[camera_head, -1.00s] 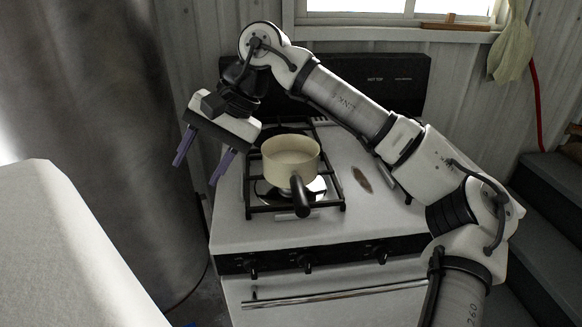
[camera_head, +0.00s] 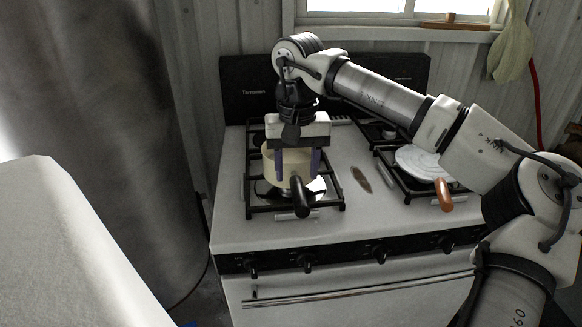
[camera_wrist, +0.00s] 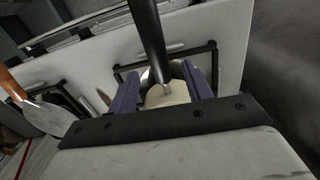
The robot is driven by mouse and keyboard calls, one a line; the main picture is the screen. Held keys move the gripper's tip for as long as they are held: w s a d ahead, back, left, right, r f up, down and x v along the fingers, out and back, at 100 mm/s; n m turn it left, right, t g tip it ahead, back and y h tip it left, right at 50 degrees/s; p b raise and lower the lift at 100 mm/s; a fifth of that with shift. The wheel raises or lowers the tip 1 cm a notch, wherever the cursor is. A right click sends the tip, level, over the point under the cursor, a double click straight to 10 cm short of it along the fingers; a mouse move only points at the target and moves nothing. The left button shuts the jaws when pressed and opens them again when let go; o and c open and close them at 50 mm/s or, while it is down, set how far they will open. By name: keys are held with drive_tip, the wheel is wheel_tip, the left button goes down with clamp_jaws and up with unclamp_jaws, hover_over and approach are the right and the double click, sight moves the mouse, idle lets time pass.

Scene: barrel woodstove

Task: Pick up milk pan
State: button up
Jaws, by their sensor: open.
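The milk pan (camera_head: 271,172) is cream-coloured with a dark handle (camera_head: 300,196) that points toward the front of the stove. It stands upright on the left burner grate. My gripper (camera_head: 297,176) points down over the pan, with its two purple fingers spread apart. In the head view the fingers overlap the pan, one near its middle and one near its right side. In the wrist view the pan (camera_wrist: 167,95) shows between the fingers (camera_wrist: 163,88), and the handle (camera_wrist: 148,30) runs up from it. I cannot tell whether the fingers touch it.
A white pan or lid with a brown handle (camera_head: 444,196) lies on the right burner grate. The stove's white top (camera_head: 300,232) is clear in front of the grates. A dark backboard (camera_head: 245,95) stands behind. A large grey cylinder (camera_head: 100,120) is at left.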

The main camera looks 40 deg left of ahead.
sight(297, 182)
drive_tip(key=shift+f+p, duration=0.65)
drive_tip(key=shift+f, duration=2.05)
clamp_jaws()
drive_tip(key=shift+w+r, duration=0.1)
